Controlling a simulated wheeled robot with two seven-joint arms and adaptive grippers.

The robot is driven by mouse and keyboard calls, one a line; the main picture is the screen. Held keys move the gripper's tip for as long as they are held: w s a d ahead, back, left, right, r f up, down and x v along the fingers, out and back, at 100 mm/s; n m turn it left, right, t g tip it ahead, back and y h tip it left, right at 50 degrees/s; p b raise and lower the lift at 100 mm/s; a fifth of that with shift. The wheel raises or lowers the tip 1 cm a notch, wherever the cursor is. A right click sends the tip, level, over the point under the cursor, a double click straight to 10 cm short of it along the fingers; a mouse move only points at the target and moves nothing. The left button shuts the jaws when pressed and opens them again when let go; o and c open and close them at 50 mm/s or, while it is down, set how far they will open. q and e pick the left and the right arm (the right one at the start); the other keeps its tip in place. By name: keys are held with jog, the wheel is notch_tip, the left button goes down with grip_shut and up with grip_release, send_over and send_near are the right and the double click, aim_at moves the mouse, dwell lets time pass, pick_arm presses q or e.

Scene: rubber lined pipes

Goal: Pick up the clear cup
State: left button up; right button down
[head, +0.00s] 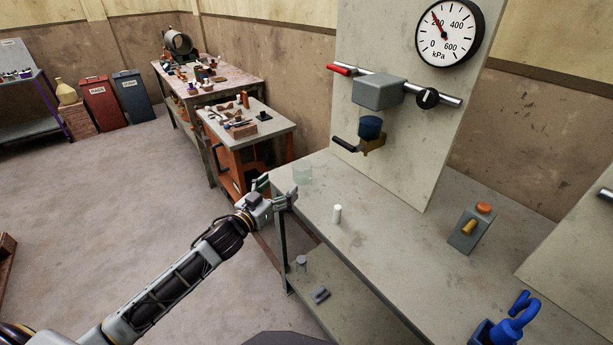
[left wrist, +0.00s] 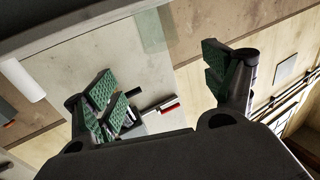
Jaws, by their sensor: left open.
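The clear cup (head: 303,173) stands upright near the left end of the grey workbench (head: 385,240). It is faint and see-through. In the left wrist view, a pale greenish see-through shape at the top, beyond the fingertips, looks like the cup (left wrist: 152,30). My left gripper (head: 277,190) is just left of the cup at the bench's end, apart from it. Its green-padded fingers are spread and empty, and they also show in the left wrist view (left wrist: 165,82). My right gripper is in neither view.
A white cylinder (head: 337,214) stands right of the cup. Behind is an upright panel with a pressure gauge (head: 449,33), a red-ended bar and a blue-topped valve (head: 370,128). A grey box (head: 470,229) and a blue tool (head: 507,325) are farther right. An orange cart (head: 250,150) stands beyond.

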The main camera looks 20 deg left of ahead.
aim_at(297, 172)
pick_arm(q)
jog(key=shift+w, duration=0.1)
jog(key=shift+x, duration=4.1)
jog(key=shift+w+f, duration=0.1)
jog(key=shift+f, duration=0.05)
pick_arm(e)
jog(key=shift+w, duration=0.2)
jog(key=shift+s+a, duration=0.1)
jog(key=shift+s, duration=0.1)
pick_arm(q)
jog(key=shift+w, duration=0.15)
jog(key=shift+w, duration=0.15)
jog(key=shift+w+d+f, duration=0.15)
jog(key=shift+w, duration=0.4)
jog(key=shift+w+d+f, duration=0.1)
jog(key=shift+w+f, duration=0.1)
jog(key=shift+w, duration=0.35)
jog(key=shift+x, duration=0.85)
jog(key=shift+w+d, duration=0.15)
jog(key=shift+w, duration=0.2)
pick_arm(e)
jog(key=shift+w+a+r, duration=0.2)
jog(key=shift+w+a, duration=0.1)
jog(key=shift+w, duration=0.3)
